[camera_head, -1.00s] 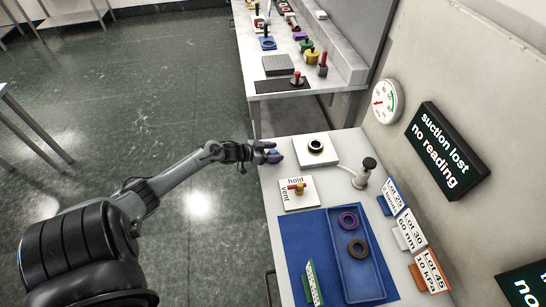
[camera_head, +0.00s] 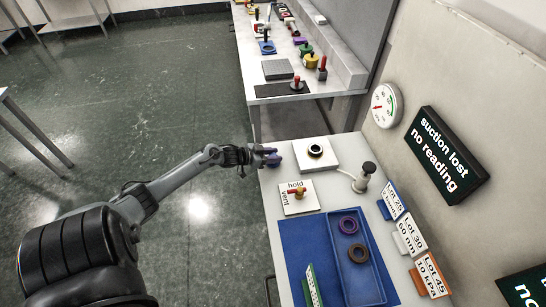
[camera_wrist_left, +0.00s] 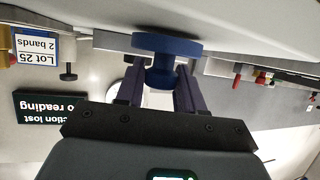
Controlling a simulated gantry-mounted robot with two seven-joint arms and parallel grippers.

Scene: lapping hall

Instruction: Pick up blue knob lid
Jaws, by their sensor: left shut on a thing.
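The blue knob lid (camera_wrist_left: 167,46) is a round blue disc with a knob, seen close up in the left wrist view. My left gripper (camera_wrist_left: 163,80) is shut on its knob, with one dark finger on each side. In the head view my left gripper (camera_head: 272,157) is at the left edge of the near table, beside the white block with a dark ring. The lid is too small there to tell apart from the bluish fingers. My right gripper is not in view.
The white block (camera_head: 300,160) and hold/vent plate (camera_head: 296,206) are on the near table. A dark-topped knob (camera_head: 368,168) stands to the right. A blue tray (camera_head: 362,282) holds two rings. Lot signs line the wall side. Several items crowd the far table (camera_head: 262,94).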

